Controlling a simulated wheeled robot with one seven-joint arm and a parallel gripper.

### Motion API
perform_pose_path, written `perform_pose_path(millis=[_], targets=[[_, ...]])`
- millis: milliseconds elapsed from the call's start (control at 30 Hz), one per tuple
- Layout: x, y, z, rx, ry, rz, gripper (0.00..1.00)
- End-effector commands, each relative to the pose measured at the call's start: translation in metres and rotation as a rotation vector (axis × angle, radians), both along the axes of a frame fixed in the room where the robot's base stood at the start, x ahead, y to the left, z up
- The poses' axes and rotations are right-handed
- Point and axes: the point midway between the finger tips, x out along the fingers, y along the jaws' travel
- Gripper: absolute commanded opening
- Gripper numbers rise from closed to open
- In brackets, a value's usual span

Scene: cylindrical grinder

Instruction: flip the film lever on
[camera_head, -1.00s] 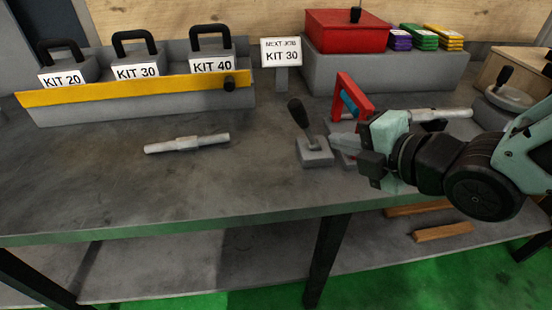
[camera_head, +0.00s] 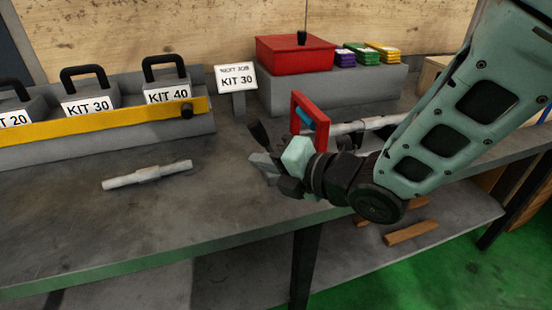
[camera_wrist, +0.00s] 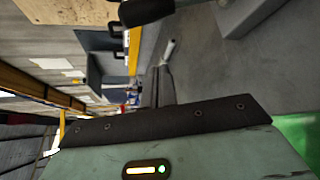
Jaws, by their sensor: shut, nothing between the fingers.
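A small lever with a black handle (camera_head: 258,133) stands on the bench and leans up and to the left in the head view. No label shows on it, and its grey base is mostly hidden behind my gripper. My gripper (camera_head: 262,167) is shut and empty, low in front of the lever's base. I cannot tell whether it touches the lever. In the wrist view, the closed fingers (camera_wrist: 157,88) point up the picture, and a dark rounded handle (camera_wrist: 145,11) lies beyond them at the top edge.
A grey spindle (camera_head: 147,175) lies on the open bench to the left. A red guard frame (camera_head: 297,112) stands close behind my gripper. The kit rack with its yellow front (camera_head: 100,127), the NEXT JOB sign (camera_head: 236,78) and a red box (camera_head: 295,55) stand farther back.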

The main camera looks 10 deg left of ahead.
Motion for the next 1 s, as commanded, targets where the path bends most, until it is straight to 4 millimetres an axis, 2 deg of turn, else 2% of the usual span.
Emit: perform_pose_path(millis=[100, 267, 400, 533, 1000], targets=[[0.010, 0.024, -0.006, 0.000, 0.001, 0.002, 0.00], [0.022, 0.052, -0.015, 0.000, 0.000, 0.001, 0.00], [0.039, 0.037, -0.004, -0.001, 0.000, -0.005, 0.00], [0.047, 0.030, 0.000, 0.000, 0.000, -0.002, 0.00], [0.051, 0.027, 0.002, 0.000, 0.000, 0.000, 0.00]])
